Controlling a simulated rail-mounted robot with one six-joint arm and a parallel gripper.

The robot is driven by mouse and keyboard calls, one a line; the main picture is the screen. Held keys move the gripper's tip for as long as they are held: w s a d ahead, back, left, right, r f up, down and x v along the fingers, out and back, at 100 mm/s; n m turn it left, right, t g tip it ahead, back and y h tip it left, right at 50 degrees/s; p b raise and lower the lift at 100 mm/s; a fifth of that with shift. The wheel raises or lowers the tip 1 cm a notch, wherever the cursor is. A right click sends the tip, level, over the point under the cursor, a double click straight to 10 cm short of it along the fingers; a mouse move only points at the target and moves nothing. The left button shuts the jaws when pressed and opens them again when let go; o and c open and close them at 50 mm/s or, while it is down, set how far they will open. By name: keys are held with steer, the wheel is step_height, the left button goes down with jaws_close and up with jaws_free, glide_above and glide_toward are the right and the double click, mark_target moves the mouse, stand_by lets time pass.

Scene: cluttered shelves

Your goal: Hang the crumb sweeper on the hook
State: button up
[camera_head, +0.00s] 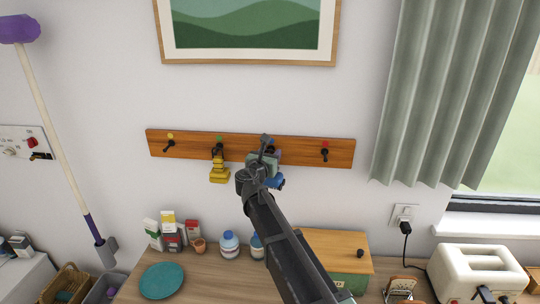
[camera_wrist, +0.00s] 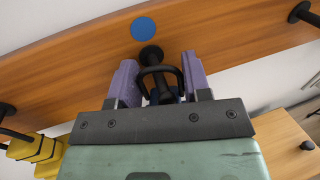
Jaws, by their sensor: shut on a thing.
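A wooden rail (camera_head: 190,148) on the wall carries black hooks with coloured dots above them. My gripper (camera_head: 268,153) is at the rail, in front of the blue-dot hook (camera_wrist: 151,57). Its purple fingers (camera_wrist: 160,85) are shut on a black loop (camera_wrist: 142,82), seemingly the crumb sweeper's handle. The hook's peg shows inside the loop's outline; whether the loop bears on it I cannot tell. A blue part (camera_head: 276,183), likely the sweeper's body, shows below my gripper in the head view. Most of the sweeper is hidden by my gripper.
A yellow item (camera_head: 219,173) hangs on the green-dot hook, left of my gripper. The yellow-dot hook (camera_head: 169,146) and red-dot hook (camera_head: 325,154) are bare. Below are bottles (camera_head: 229,245), a teal plate (camera_head: 162,281), a green box (camera_head: 345,281) and a toaster (camera_head: 480,275).

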steer(key=o, duration=1.1)
steer(key=shift+c, duration=0.2)
steer(key=v, duration=1.1)
steer(key=s+d+f+m+g+y+b, duration=0.5)
steer(key=s+d+f+m+g, duration=1.2)
steer(key=s+d+f+m, duration=0.7)
steer(key=d+m+b, duration=0.2)
steer(key=m, duration=0.6)
steer(key=shift+s+y, duration=0.3)
steer(key=shift+s, duration=0.05)
